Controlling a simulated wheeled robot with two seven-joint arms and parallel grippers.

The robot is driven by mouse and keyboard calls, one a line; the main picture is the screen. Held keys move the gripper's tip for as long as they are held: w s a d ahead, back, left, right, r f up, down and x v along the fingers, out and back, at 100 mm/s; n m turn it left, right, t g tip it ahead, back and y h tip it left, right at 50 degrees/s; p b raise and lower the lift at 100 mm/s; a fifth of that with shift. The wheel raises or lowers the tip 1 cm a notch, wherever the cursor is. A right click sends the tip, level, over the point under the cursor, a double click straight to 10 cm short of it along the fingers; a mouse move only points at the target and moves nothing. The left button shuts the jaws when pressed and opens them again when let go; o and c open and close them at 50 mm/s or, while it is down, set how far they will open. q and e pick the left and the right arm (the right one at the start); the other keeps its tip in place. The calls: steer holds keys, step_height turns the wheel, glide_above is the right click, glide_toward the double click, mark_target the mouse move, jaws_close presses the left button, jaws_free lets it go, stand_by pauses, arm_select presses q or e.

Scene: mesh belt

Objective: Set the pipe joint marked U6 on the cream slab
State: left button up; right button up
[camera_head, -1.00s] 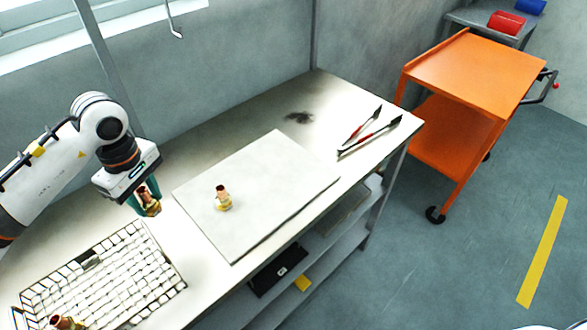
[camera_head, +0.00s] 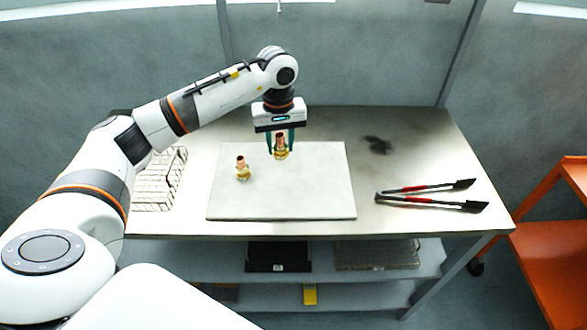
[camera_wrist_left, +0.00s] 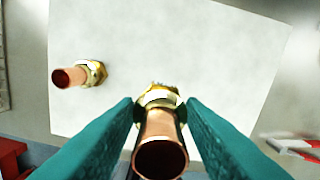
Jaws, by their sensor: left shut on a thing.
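My left gripper (camera_head: 281,144) is shut on a copper and brass pipe joint (camera_head: 280,149), over the back middle of the cream slab (camera_head: 315,203). The held joint is upright, with its copper end up. In the left wrist view it sits between the teal fingers (camera_wrist_left: 160,125), its open copper end (camera_wrist_left: 160,157) toward the camera. I cannot tell whether its base touches the slab. A second, similar pipe joint (camera_head: 242,168) stands on the slab to the left; it also shows in the left wrist view (camera_wrist_left: 80,75). No marking can be read on either joint. My right gripper is not in view.
A white wire mesh basket (camera_head: 158,184) is at the left of the bench, partly hidden by my left arm. An orange cart (camera_head: 550,250) stands beyond the right end. The slab's right part is bare.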

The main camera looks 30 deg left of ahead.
mark_target(280, 152)
arm_select(q)
step_height(280, 152, down, 4)
steer(key=shift+a+r+p, duration=0.15)
steer(key=shift+r+p, duration=0.1)
steer(key=shift+p, duration=0.1)
step_height(280, 152, down, 4)
steer(key=shift+r+p, duration=0.2)
steer(key=shift+p, duration=0.35)
steer(key=shift+f, duration=0.1)
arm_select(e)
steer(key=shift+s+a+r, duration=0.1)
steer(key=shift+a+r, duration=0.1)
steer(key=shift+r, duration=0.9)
arm_select(q)
steer(key=shift+f+b, duration=0.15)
steer(key=shift+b, duration=0.15)
steer(key=o, duration=1.1)
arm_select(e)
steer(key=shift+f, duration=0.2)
